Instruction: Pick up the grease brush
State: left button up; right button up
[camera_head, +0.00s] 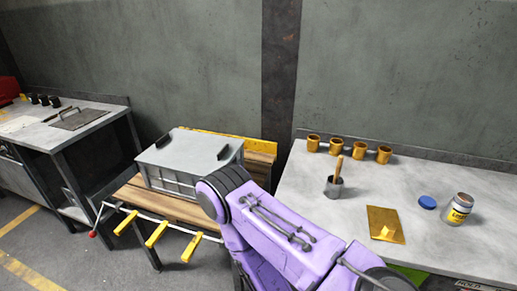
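A wooden handle (338,168), likely the grease brush, stands nearly upright in a small dark grey cup (333,188) on the right workbench (300,215). The handle leans slightly to the right, and its lower end is hidden inside the cup. My purple arm comes in from the bottom of the view, left of the cup and nearer to me. No fingers of either gripper show, so I cannot see either one open or shut.
Several brass bushings (336,146) line the bench's back. A grey crate (190,160) sits on a wooden table at centre left. Another workbench (62,130) is far left.

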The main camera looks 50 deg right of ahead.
aim_at(340, 160)
jog(key=u, duration=0.55)
jog(key=k, duration=1.25)
jog(key=z, duration=1.5)
jog(key=i, duration=0.3)
